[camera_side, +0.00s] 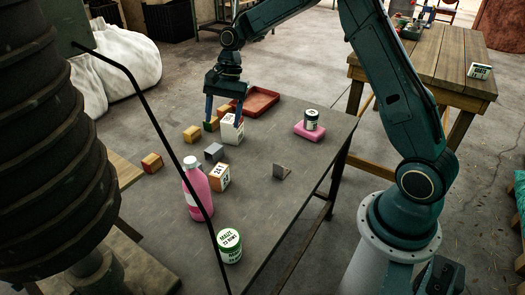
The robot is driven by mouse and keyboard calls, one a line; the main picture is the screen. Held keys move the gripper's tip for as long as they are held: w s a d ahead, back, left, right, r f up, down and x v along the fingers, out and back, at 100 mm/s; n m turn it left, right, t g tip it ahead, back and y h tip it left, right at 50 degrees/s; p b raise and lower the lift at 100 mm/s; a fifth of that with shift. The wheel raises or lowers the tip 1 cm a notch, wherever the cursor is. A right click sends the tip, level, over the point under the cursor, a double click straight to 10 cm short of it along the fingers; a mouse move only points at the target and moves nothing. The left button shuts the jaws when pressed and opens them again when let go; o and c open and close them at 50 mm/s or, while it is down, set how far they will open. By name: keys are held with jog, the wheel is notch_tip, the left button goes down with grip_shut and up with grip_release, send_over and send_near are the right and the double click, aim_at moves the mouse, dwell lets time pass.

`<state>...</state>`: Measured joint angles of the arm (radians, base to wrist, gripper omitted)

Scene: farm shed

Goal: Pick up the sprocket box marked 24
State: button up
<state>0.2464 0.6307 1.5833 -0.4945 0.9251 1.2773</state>
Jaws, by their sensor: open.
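My gripper (224,118) points down over the far part of the grey table, its two fingers apart. A white box (233,131) with dark print stands right under and beside the right finger. Whether they touch I cannot tell. An orange box with a white label (219,178) stands nearer, beside the pink bottle. It bears a dark number that looks like 24, but the print is too small to be sure. The white box's number is not clear either. No box is visibly held.
A red tray (262,102) lies behind the gripper. The right-front table is mostly clear.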

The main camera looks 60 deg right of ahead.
aim_at(220, 168)
notch_tip(220, 168, down, 10)
jog(key=w+d+m+g+y, duration=0.1)
jog(key=w+d+m, duration=0.1)
jog(key=m, duration=0.1)
jog(key=shift+w, duration=0.4)
jog(key=shift+x, duration=4.3)
jog(key=shift+a, duration=0.1)
jog(key=shift+x, duration=2.55)
jog(key=shift+s, duration=0.1)
jog(key=c, duration=1.1)
jog(key=shift+c, duration=0.2)
